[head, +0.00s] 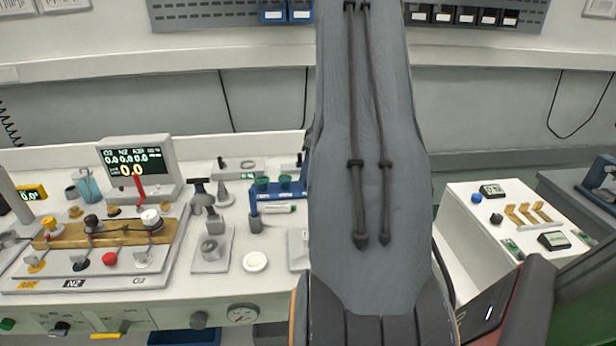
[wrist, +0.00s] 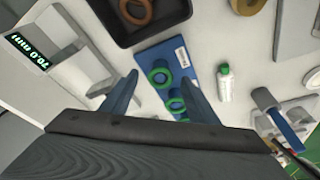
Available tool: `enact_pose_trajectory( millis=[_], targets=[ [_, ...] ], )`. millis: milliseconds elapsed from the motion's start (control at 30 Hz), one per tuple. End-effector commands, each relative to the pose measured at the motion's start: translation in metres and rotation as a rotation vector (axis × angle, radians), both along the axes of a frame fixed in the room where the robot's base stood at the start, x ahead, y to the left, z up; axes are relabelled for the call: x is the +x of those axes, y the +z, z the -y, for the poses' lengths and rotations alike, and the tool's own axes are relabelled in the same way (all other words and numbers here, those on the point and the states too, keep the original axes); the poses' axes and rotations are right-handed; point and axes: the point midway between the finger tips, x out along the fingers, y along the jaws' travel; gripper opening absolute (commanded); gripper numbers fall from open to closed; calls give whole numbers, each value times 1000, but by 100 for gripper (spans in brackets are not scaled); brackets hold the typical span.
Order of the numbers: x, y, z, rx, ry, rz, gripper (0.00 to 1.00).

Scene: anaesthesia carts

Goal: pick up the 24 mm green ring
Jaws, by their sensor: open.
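Green rings lie on a blue tray (wrist: 182,62) with a white label in the wrist view. The farthest green ring (wrist: 160,77) shows whole between my fingertips. A second green ring (wrist: 177,105) and part of another lie nearer, close to the right finger. I cannot read which one is 24 mm. My gripper (wrist: 160,79) is open and empty, its two fingers to either side of the farthest ring; the height gap is unclear. In the head view the blue holder (head: 276,193) carries green pieces (head: 262,183), and my arm hides my gripper.
A black tray (wrist: 178,13) with a brown ring stands beyond the blue tray. A white bottle with green cap (wrist: 224,85) stands right of it. A display reading 70.0 mm (wrist: 28,53) is at left. A gas panel (head: 95,240) fills the bench's left side.

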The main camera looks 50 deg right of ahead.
Motion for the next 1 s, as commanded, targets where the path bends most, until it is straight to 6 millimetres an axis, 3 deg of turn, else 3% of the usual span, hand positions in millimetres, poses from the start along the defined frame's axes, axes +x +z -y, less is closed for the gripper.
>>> enact_pose_trajectory(
  millis=[100, 333, 733, 1000],
  targets=[
    [0, 0, 0, 0, 0, 0, 51],
    [0, 0, 0, 0, 0, 0, 12],
    [0, 5, 0, -1, 0, 1, 12],
    [2, 48, 1, -4, 0, 4, 12]
  ],
)
